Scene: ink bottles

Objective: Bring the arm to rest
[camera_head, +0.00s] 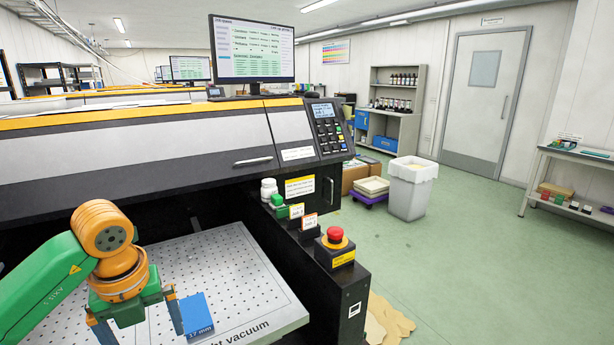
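My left arm, green with orange joints, comes in from the left. My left gripper (141,334) points down over the near part of the perforated vacuum table (225,262). Its two blue-grey fingers stand wide apart, with nothing seen between them; the left finger's tip is cut off by the bottom edge. My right gripper is not in view.
The large dark printer (150,160) stands behind and above the table. A red emergency button (335,235) sits on its right side, near a white bottle (268,189) and small labelled items. A grey bin (408,190) stands on the open green floor (460,270) at right.

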